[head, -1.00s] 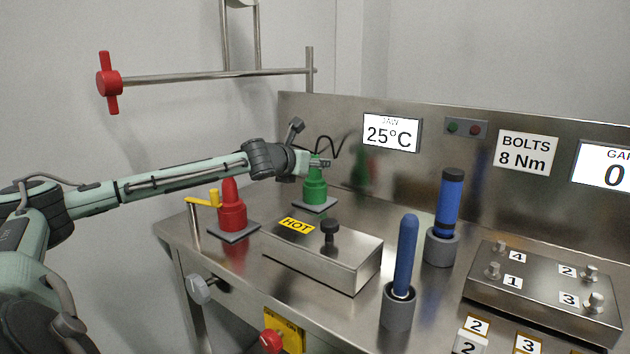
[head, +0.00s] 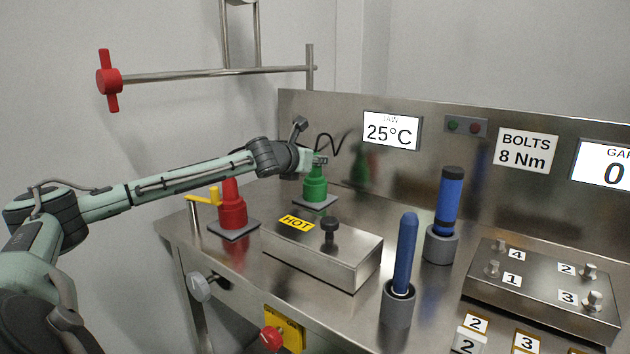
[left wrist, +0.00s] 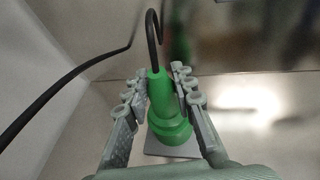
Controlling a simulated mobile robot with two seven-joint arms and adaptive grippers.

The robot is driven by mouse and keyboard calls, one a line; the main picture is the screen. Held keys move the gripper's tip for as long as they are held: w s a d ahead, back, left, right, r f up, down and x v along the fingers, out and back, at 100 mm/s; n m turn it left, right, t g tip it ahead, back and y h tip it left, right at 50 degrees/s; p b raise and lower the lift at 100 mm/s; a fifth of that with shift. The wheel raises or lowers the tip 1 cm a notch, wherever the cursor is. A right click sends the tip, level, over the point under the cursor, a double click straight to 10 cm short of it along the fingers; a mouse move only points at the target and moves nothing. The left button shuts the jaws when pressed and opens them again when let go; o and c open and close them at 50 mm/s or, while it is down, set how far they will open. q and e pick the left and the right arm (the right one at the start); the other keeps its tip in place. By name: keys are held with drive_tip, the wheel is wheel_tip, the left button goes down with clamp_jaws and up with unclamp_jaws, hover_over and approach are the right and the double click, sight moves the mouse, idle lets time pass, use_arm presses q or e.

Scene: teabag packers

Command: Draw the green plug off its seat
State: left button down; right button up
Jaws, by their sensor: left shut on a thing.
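The green plug (head: 315,186) stands upright on a grey square seat plate (head: 329,203) at the back left of the steel bench. A black cable leaves its top. My left gripper (head: 319,160) is at the upper part of the plug and is shut on it. In the left wrist view the two fingers lie on either side of the green plug (left wrist: 161,93), with the grey plate (left wrist: 182,153) below it. I cannot tell any gap between plug and plate. My right gripper is not in view.
A steel box marked HOT (head: 345,265) lies in front. Blue cylinders stand in grey holders to the right. The steel back panel (head: 340,120) is close behind the plug.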

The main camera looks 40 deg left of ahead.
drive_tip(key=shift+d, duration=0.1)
use_arm(q)
drive_tip(key=shift+r, duration=0.6)
drive_tip(key=r, duration=0.1)
drive_tip(key=r+p, duration=0.1)
drive_tip(key=r, duration=0.1)
drive_tip(key=shift+s+a+r, duration=0.15)
drive_tip(key=shift+a+r, duration=0.05)
drive_tip(key=s+a+r, duration=0.5)
drive_tip(key=s+r, duration=0.1)
drive_tip(key=s, duration=0.3)
drive_tip(key=shift+s+a+r+p, duration=0.2)
drive_tip(key=shift+s+a+p, duration=0.05)
drive_tip(key=shift+a+p, duration=0.2)
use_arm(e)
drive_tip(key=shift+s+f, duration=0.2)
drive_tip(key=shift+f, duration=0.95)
